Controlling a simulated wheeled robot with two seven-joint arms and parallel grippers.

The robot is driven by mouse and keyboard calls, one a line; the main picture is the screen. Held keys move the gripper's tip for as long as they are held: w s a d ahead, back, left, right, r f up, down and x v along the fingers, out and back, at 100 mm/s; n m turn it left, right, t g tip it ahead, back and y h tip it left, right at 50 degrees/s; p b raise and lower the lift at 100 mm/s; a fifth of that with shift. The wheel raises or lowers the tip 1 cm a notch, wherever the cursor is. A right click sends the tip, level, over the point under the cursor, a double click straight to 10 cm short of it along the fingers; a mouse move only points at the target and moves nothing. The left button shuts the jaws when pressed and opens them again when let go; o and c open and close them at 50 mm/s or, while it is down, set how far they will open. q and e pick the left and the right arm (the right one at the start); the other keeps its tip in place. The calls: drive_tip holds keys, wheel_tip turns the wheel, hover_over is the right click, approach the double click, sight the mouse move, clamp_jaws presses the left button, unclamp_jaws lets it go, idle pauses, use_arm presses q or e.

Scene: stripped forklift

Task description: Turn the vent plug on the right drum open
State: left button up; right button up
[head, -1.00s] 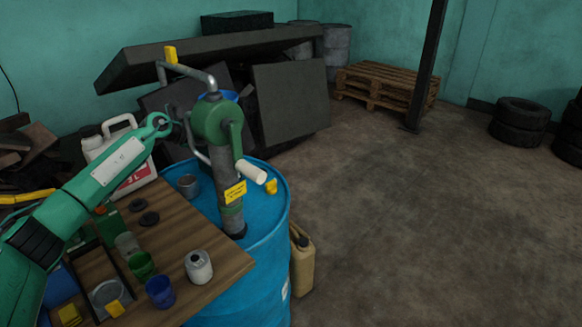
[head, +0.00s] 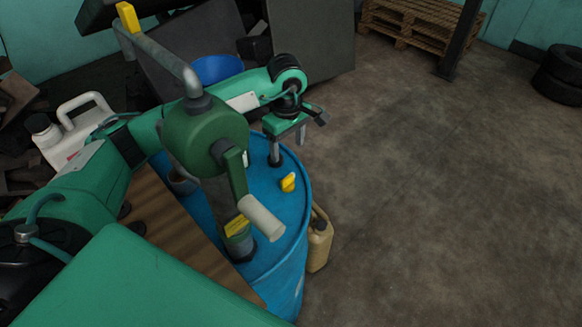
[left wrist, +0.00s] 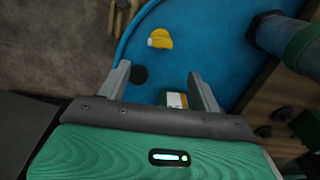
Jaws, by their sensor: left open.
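The yellow vent plug (head: 288,182) sits on top of the blue drum (head: 282,210), near its right rim. The plug also shows in the left wrist view (left wrist: 160,39), beyond my fingertips. My left gripper (head: 287,146) is open over the far side of the drum top, pointing down, behind the plug in the head view. In the left wrist view its two fingers stand apart (left wrist: 160,84), with the plug outside them. A dark round spot (left wrist: 139,75) lies near the left finger. My right gripper is not in view.
A green hand pump (head: 205,140) with a pale crank handle (head: 261,218) stands on the drum, beside my left arm. A tan canister (head: 319,243) is on the floor.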

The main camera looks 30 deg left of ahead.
sight(288, 177)
use_arm(q)
wheel_tip(288, 177, down, 11)
drive_tip(key=p, duration=0.3)
drive_tip(key=shift+f, duration=0.6)
drive_tip(key=c, duration=1)
